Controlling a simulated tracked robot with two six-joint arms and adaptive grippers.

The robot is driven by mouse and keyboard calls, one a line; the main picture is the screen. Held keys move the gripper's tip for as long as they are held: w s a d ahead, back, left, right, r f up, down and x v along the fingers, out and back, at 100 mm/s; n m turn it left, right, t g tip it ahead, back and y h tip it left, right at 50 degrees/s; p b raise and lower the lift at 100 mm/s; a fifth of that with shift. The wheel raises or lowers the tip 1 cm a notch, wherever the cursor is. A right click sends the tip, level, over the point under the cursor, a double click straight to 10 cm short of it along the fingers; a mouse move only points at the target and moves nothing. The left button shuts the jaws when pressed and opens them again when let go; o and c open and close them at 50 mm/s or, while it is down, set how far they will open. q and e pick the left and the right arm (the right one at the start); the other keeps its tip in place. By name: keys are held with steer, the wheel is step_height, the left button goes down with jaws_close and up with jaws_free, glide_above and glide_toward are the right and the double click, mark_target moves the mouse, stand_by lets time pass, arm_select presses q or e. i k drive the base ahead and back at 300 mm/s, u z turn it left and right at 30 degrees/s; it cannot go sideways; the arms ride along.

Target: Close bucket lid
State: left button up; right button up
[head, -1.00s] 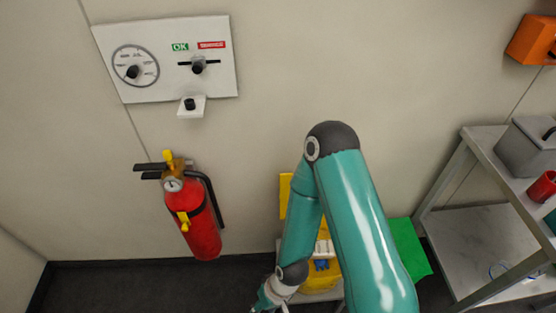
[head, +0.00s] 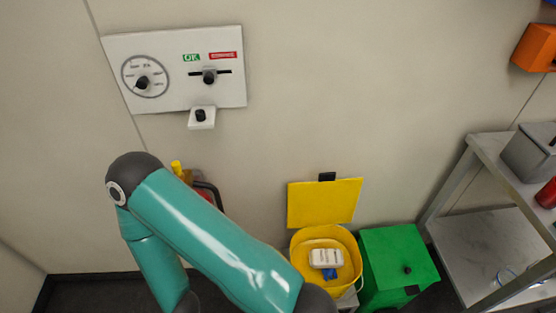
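A yellow bucket (head: 312,240) stands low by the wall in the head view. Its flat yellow lid (head: 322,203) stands upright behind it, open, with a black tab on top. A white piece (head: 326,258) and a small blue piece (head: 330,274) lie inside the bucket. A teal arm of mine crosses the lower left and covers part of the fire extinguisher. Neither of my grippers shows; the arm's lower end leaves the picture at the bottom.
A green bin with a closed lid (head: 396,262) stands right of the bucket. A metal shelf (head: 490,225) holds a grey box (head: 530,150) and a red item (head: 546,193) at right. A control panel (head: 175,70) is on the wall. A fire extinguisher (head: 177,168) is mostly hidden.

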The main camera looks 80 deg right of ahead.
mark_target(328, 200)
steer(key=u, duration=0.25)
steer(key=i, duration=0.3)
steer(key=z, duration=2.9)
steer(key=k, duration=0.2)
steer(key=z, duration=0.15)
steer(key=i, duration=0.5)
